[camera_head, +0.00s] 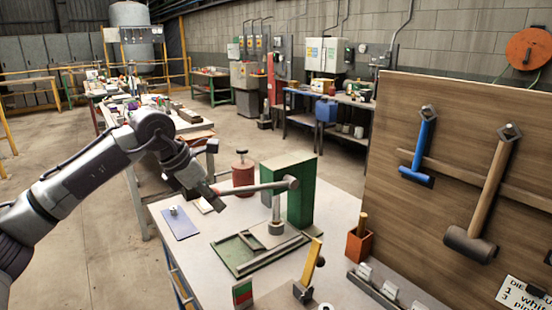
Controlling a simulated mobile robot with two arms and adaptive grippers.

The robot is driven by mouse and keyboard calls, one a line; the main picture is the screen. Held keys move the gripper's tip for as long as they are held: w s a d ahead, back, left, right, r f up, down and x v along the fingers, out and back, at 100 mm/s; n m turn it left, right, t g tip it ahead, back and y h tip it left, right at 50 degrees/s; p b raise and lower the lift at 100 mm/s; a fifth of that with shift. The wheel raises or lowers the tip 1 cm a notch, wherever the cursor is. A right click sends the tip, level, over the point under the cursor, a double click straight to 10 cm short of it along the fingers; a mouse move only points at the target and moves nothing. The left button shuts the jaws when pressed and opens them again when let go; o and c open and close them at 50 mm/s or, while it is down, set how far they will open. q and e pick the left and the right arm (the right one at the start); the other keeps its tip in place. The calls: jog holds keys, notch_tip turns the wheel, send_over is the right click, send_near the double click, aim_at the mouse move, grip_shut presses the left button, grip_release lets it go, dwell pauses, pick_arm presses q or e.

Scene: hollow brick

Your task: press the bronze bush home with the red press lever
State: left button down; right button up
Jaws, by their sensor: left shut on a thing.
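The green press (302,192) stands on the workbench. Its grey lever bar (250,187) runs left from a pivot at the top of the press, nearly level. My left gripper (212,195) is shut on the outer end of the press lever. Its fingers hide most of the grip, and only a little dark red shows there. The press ram (276,208) points down onto a small round grey-tan part (277,228) above the green base frame (252,250). I cannot tell whether this is the bronze bush or how deep it sits. My right gripper is not in view.
A dark red can (243,176) stands behind the lever. A blue-grey mat (180,223) lies at the bench's left. A yellow-handled tool (312,262) and an orange box (358,246) stand in front and right. A wooden board (470,130) with hung hammers closes the right side.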

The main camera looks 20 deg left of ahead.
pick_arm(q)
notch_tip(320, 180, down, 6)
jog(key=b, duration=0.3)
jog(key=shift+s+b, duration=0.3)
jog(key=shift+b, duration=0.05)
dwell(0.3)
jog(key=shift+r, duration=0.2)
jog(key=c, duration=1.7)
grip_release()
jog(key=shift+r, duration=0.1)
jog(key=o, duration=1.1)
jog(key=shift+a, duration=0.1)
jog(key=shift+r, duration=0.2)
